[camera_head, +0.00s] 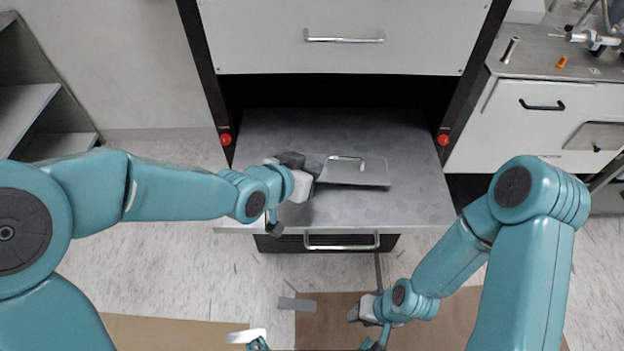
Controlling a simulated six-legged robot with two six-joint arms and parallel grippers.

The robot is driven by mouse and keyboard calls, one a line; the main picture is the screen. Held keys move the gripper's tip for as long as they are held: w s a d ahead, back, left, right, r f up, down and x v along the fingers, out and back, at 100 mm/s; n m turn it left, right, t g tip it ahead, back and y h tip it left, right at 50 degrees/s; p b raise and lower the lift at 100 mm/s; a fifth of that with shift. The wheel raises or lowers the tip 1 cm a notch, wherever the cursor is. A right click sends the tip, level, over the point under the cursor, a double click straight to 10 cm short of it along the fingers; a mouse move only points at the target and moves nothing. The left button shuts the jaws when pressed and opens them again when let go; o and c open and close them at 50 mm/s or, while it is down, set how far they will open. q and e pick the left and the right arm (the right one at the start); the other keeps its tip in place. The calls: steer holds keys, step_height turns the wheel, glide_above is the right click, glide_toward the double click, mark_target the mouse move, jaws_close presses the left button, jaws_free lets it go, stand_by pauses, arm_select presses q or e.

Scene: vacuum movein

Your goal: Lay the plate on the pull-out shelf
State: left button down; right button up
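The plate (372,174) is a thin grey rectangular sheet with a small bar handle on its upper face. It is over the middle of the pull-out shelf (400,208), a grey speckled surface extending from a dark cabinet opening. My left gripper (314,169) reaches in from the left and is shut on the plate's left edge. The plate looks flat, with a darker shadow at its near edge. I cannot tell whether it touches the shelf. My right gripper (355,314) is low, in front of the shelf and away from the plate; its fingers are too small to read.
A drawer front (343,53) with a bar handle is above the opening. Red knobs (225,139) flank the shelf. A workbench (540,112) with tools stands at right, grey shelving (40,110) at left. The shelf is bare around the plate.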

arm_select(q)
step_height(320, 180, down, 3)
steer(key=shift+w+f, duration=0.1)
steer(key=shift+f+b, duration=0.1)
steer(key=shift+b, duration=0.25)
steer(key=c, duration=1.3)
jaws_free()
steer(key=shift+o, duration=0.2)
steer(key=shift+s+a+r+p, duration=0.1)
steer(key=shift+s+r+p, duration=0.2)
steer(key=shift+r, duration=0.1)
steer(key=p+v, duration=0.1)
steer(key=v, duration=0.9)
steer(key=shift+r, duration=0.15)
steer(key=shift+s+a+r, duration=0.2)
steer(key=shift+s+a, duration=0.15)
steer(key=shift+s, duration=0.1)
